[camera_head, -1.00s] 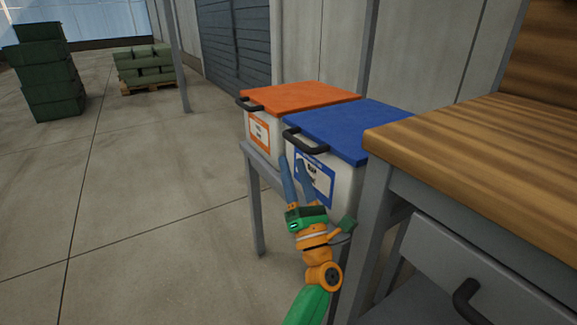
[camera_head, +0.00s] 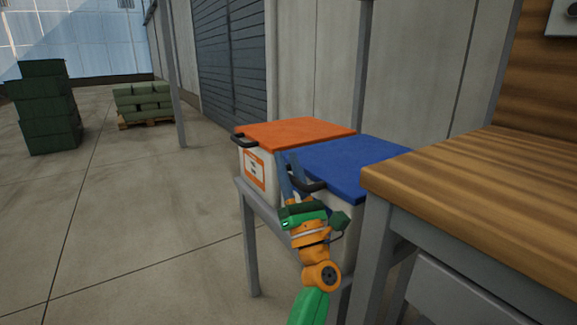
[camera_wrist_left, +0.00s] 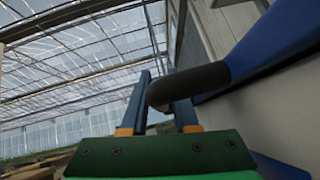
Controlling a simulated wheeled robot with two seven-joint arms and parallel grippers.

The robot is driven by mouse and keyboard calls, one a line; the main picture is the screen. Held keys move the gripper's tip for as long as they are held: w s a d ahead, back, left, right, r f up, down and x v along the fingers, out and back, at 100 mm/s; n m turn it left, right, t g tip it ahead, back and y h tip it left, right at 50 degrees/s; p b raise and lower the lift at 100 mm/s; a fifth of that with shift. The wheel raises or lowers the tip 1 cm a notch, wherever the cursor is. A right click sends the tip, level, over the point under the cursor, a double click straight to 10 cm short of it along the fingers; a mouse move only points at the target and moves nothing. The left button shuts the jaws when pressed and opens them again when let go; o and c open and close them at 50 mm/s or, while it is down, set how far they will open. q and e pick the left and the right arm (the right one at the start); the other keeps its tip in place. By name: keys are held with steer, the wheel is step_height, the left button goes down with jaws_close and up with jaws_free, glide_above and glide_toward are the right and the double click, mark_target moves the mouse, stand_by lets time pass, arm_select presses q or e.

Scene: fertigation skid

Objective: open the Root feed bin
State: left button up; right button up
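Two white bins stand side by side, one with an orange lid (camera_head: 295,133) and one with a blue lid (camera_head: 350,165). Their label text is too small to read, so I cannot tell which is the Root feed bin. Both lids are down. My left gripper (camera_head: 289,164) is at the front of the blue-lidded bin, pointing up beside its dark handle (camera_head: 310,187). In the left wrist view the fingers are apart, and the handle's rounded end (camera_wrist_left: 165,92) shows between their tips; I cannot tell whether they touch it. My right gripper is out of view.
The bins stand on a grey metal stand (camera_head: 251,240). A wooden-topped bench (camera_head: 480,180) is close on the right. Green crates (camera_head: 45,108) and a pallet of sacks (camera_head: 143,104) stand far left. The floor at left is clear.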

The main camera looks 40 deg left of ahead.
arm_select(q)
jaws_close()
stand_by(1.1)
